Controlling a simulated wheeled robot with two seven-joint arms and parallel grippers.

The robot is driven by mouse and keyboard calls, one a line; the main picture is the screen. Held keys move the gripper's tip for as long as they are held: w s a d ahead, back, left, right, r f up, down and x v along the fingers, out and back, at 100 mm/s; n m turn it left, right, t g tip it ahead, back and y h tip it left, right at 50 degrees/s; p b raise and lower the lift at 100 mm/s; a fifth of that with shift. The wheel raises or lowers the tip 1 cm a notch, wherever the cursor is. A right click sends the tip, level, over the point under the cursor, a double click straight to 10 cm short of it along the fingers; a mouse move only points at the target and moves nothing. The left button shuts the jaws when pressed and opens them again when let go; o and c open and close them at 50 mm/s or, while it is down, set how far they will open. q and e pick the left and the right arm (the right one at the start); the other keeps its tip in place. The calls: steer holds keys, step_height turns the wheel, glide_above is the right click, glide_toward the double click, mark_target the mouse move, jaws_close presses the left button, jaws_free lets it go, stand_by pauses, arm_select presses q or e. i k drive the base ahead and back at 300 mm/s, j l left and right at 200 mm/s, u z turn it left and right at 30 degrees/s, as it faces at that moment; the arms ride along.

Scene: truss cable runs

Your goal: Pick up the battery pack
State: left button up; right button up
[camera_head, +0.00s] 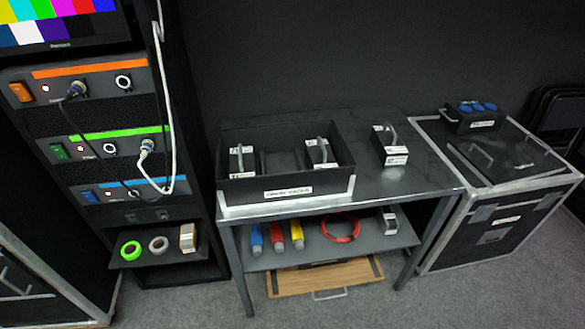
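Several black-and-white packs with a grey carry handle on top look like battery packs; I cannot tell which one the task means. One pack (389,145) stands alone on the right of the table. Two more, a left one (241,160) and a right one (321,152), stand in a black open tray (240,191) with a white front label too small to read surely. A smaller similar one (389,220) sits at the right of the lower shelf. Neither of my grippers is in view.
The dark table (425,178) has free top around the lone pack. Its shelf (345,250) holds blue, red and yellow items and a red cable coil (341,227). A flight case (500,225) bears a blue-socket box (471,116). An equipment rack (203,120) stands left.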

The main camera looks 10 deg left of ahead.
mark_target(391, 152)
steer(key=i+l+u, duration=0.45)
steer(key=l, duration=0.15)
steer(key=l+u, duration=0.2)
steer(key=l, duration=0.15)
steer(key=i+l+u, duration=0.2)
steer(key=l, duration=0.15)
steer(key=l+u, duration=0.25)
steer(key=l, duration=0.15)
